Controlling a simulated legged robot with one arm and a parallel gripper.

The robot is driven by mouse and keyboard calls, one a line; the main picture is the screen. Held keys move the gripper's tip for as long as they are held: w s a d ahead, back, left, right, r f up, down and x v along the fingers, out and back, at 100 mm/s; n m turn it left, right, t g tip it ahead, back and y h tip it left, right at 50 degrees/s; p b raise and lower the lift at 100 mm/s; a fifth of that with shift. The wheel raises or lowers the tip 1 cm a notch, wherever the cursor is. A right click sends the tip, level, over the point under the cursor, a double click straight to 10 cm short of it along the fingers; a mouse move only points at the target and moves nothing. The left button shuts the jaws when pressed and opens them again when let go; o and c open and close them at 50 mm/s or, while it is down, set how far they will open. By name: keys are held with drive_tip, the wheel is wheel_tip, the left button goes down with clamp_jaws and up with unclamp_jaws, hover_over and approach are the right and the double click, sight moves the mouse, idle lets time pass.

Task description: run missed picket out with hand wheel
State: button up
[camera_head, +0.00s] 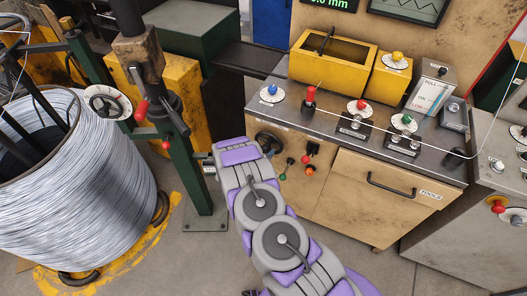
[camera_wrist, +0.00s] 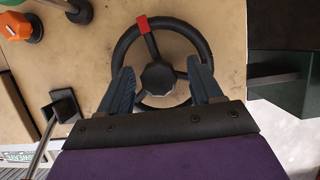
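The hand wheel (camera_wrist: 130,40) is black with a dark hub and a red mark at the upper left of its rim. It sits on the front of the cabinet, and in the head view the hand wheel (camera_head: 270,143) is partly hidden behind my arm. My gripper (camera_wrist: 161,85) is open, with one finger on each side of the hub and the fingertips over the wheel's lower half. No picket can be made out.
A grey bench top (camera_head: 330,125) holds coloured knobs and a red-handled lever (camera_head: 310,95). Green and orange knobs (camera_head: 310,170) hang on the cabinet front beside the wheel. A wire coil (camera_head: 75,165) stands left, with a green post (camera_head: 185,170) close to my gripper.

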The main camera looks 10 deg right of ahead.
clamp_jaws()
idle(0.4)
drive_tip(key=shift+d, duration=0.1)
